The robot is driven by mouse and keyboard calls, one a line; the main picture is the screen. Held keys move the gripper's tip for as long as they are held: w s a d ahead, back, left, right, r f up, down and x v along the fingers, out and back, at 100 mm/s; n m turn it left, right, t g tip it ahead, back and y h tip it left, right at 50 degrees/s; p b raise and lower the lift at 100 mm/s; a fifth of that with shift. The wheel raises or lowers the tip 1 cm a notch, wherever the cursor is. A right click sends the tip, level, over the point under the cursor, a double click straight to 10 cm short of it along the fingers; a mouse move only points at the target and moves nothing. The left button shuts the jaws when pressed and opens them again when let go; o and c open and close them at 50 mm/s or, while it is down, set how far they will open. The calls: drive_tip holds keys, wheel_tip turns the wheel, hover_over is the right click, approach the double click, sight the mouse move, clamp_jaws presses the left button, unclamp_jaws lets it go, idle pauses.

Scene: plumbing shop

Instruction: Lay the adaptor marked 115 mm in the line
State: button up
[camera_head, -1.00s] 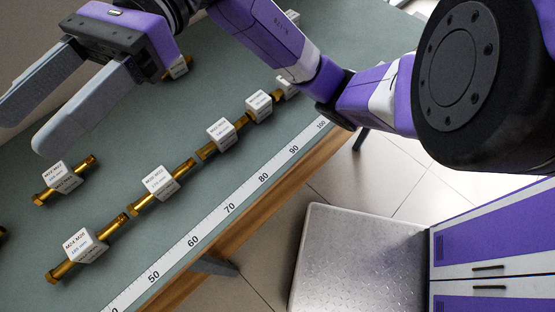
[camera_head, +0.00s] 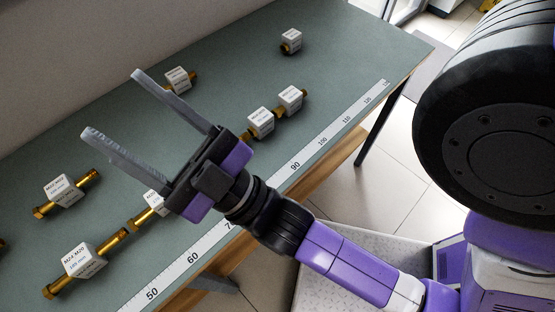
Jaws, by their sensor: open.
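Brass adaptors with white label blocks lie in a line along the ruler: one (camera_head: 80,262) at the front left, one (camera_head: 152,200) partly behind my gripper, and two (camera_head: 261,122) (camera_head: 290,98) farther right. Labels are too small to tell surely which reads 115 mm. My gripper (camera_head: 115,104) is open and empty, its fingers pointing toward the back left above the table. It hides part of the line.
A printed ruler (camera_head: 192,258) runs along the front edge of the green table (camera_head: 330,75). A wall stands behind at upper left. A grey speckled surface (camera_head: 385,245) lies below the table at right. The table's far right is largely clear.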

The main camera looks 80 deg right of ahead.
drive_tip(key=s+f+m+g+y, duration=0.1)
drive_tip(key=s+f+g, duration=0.5)
drive_tip(key=f, duration=0.6)
drive_tip(key=s+d+f+m+g+y, duration=0.1)
drive_tip(key=s+f+m+g+y, duration=0.1)
drive_tip(key=s+f+g, duration=0.4)
drive_tip(key=s+f, duration=0.4)
drive_tip(key=f, duration=0.2)
drive_tip(key=shift+s+y, duration=0.15)
drive_tip(key=shift+y, duration=0.25)
drive_tip(key=shift+d, duration=0.1)
